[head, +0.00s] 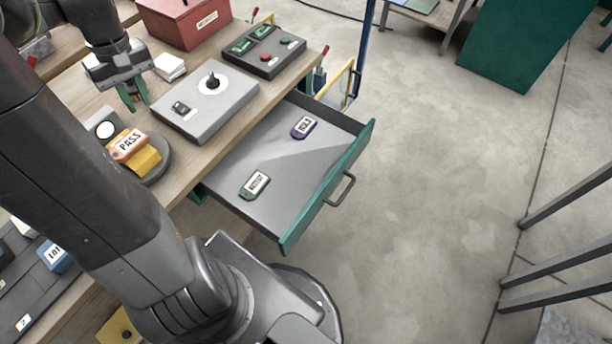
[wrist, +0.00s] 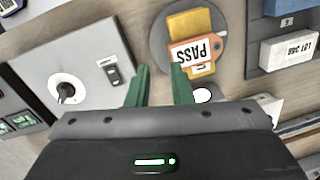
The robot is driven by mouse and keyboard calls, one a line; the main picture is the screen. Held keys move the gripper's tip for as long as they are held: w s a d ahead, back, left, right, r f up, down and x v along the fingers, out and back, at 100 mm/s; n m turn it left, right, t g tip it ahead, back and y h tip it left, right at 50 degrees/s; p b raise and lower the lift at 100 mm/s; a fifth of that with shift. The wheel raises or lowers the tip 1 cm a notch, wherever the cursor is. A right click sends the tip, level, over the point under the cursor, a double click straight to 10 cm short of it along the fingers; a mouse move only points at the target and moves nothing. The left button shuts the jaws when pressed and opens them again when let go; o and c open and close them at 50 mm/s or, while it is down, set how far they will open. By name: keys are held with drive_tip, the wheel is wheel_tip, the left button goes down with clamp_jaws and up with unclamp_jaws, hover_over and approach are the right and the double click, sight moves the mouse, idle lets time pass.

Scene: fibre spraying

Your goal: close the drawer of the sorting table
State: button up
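The drawer (head: 236,170) of the sorting table (head: 188,186) is pulled far out, with a green front panel (head: 330,188) and a dark bar handle (head: 341,190). A green labelled tag (head: 255,185) and a purple labelled tag (head: 304,127) lie inside it. My gripper (head: 134,104) is over the tabletop at the left, well away from the drawer handle. In the wrist view my gripper (wrist: 160,86) shows two green fingers apart with nothing between them. The drawer is not clearly visible in the wrist view.
On the tabletop are a grey box with a knob (head: 206,98), a button panel (head: 263,50), a red box (head: 188,22) and a round stand with a yellow block and PASS tag (head: 129,145). Open concrete floor (head: 430,180) lies right of the drawer. Grey bars (head: 560,262) stand at far right.

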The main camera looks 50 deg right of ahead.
drive_tip(key=s+d+f+m, duration=0.1)
drive_tip(key=s+d, duration=0.1)
drive_tip(key=d, duration=0.1)
drive_tip(key=s+d+f+m+y+b, duration=0.1)
drive_tip(key=s+d+f, duration=0.1)
drive_tip(key=d, duration=0.2)
drive_tip(key=s+d+f+m+b, duration=0.1)
drive_tip(key=s+d+f, duration=0.1)
drive_tip(key=s+d, duration=0.1)
drive_tip(key=shift+d+f+m+t+y, duration=0.15)
drive_tip(key=shift+m+t+y, duration=0.15)
drive_tip(key=shift+m+y, duration=0.1)
clamp_jaws()
drive_tip(key=m+t+h+b, duration=0.3)
drive_tip(key=m+t+b, duration=0.55)
drive_tip(key=m, duration=0.35)
approach(339, 179)
drive_tip(key=shift+t, duration=0.25)
drive_tip(key=p+x, duration=0.1)
drive_tip(key=x, duration=0.4)
drive_tip(key=shift+w+d+f, duration=0.1)
drive_tip(key=shift+w+f, duration=0.1)
drive_tip(key=shift+f, duration=0.2)
